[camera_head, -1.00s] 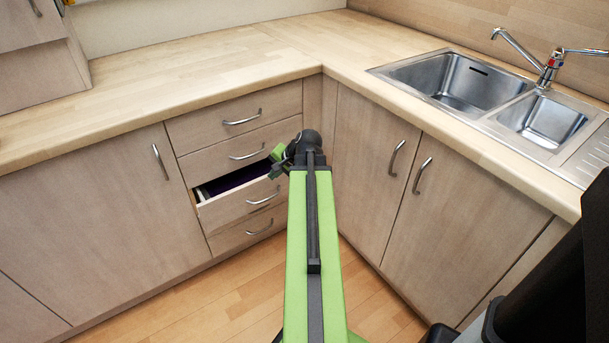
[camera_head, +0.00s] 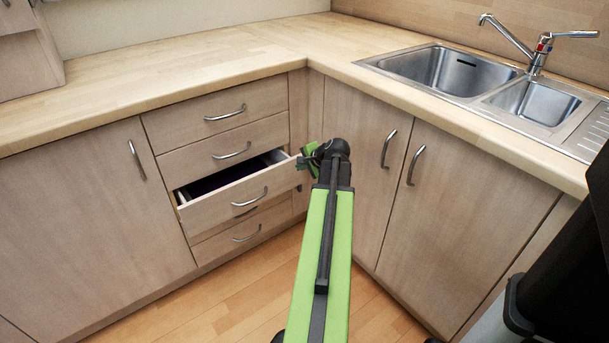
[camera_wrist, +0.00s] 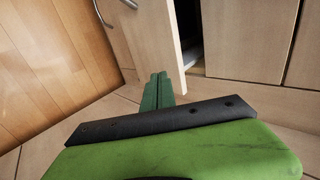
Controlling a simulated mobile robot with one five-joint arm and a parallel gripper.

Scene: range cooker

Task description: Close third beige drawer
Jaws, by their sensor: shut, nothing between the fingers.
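The third beige drawer (camera_head: 225,207) from the top stands partly open in the left-hand cabinet run, with a curved metal handle and a dark interior showing. In the wrist view the drawer front (camera_wrist: 150,42) is seen close up, with a dark gap beside it. My gripper (camera_head: 303,164) is at the right end of this drawer's front. Its green fingers (camera_wrist: 157,78) are shut with nothing between them, close to the edge of the front. Whether they touch it I cannot tell.
Closed cupboard doors (camera_head: 385,170) under the sink stand close to the right of my gripper. The wooden floor (camera_head: 215,285) in front is clear.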

